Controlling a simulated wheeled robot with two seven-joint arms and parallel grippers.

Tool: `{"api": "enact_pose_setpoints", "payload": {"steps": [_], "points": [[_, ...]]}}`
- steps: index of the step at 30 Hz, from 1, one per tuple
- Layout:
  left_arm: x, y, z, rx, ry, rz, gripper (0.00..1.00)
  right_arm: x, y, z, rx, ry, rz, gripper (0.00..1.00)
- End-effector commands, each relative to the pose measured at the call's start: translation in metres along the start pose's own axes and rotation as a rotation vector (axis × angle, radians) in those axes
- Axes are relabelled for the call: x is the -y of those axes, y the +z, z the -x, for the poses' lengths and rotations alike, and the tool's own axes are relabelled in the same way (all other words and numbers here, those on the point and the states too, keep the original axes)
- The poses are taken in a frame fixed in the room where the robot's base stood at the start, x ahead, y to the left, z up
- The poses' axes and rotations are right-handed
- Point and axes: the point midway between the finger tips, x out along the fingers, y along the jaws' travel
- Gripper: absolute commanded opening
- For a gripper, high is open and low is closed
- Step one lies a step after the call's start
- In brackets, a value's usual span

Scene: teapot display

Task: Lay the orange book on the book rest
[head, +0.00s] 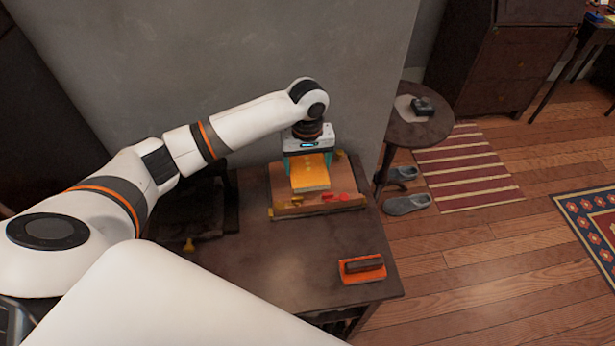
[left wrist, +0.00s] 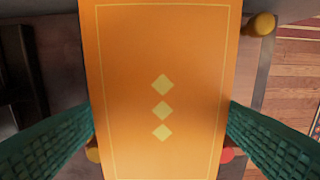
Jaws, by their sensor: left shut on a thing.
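The orange book (head: 310,173) is in my left gripper (head: 307,158), over the book rest. In the left wrist view the book (left wrist: 160,50) fills the middle, with a thin border line and three pale diamonds on its cover. The teal fingers of the gripper (left wrist: 160,112) are at its two long sides. The book rest (head: 290,211) is a brown wooden board with red and yellow pieces along its front, at the table's back right. The book hides much of it. I cannot tell whether the book touches the rest. My right gripper is out of view.
An orange item with a dark block on it (head: 361,268) lies at the table's front right. A dark stand (head: 205,205) is left of the rest. The grey wall (head: 250,70) rises behind. The table's middle (head: 265,255) is clear. A round side table (head: 418,132) stands right.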

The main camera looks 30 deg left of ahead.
Motion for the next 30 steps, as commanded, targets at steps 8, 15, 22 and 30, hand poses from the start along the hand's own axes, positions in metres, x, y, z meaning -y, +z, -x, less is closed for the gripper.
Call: {"api": "enact_pose_setpoints", "payload": {"steps": [8, 15, 22, 30], "points": [[0.000, 0.000, -0.025, 0.001, 0.000, -0.001, 0.54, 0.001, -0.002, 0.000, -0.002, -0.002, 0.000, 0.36], [0.000, 0.000, -0.052, 0.001, -0.001, -0.003, 0.54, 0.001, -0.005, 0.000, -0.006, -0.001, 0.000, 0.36], [0.000, 0.000, -0.052, 0.001, -0.001, -0.003, 0.54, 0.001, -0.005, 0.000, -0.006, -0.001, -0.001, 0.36], [0.000, 0.000, -0.055, 0.001, -0.001, -0.003, 1.00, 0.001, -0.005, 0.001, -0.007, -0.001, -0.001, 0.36]]}}
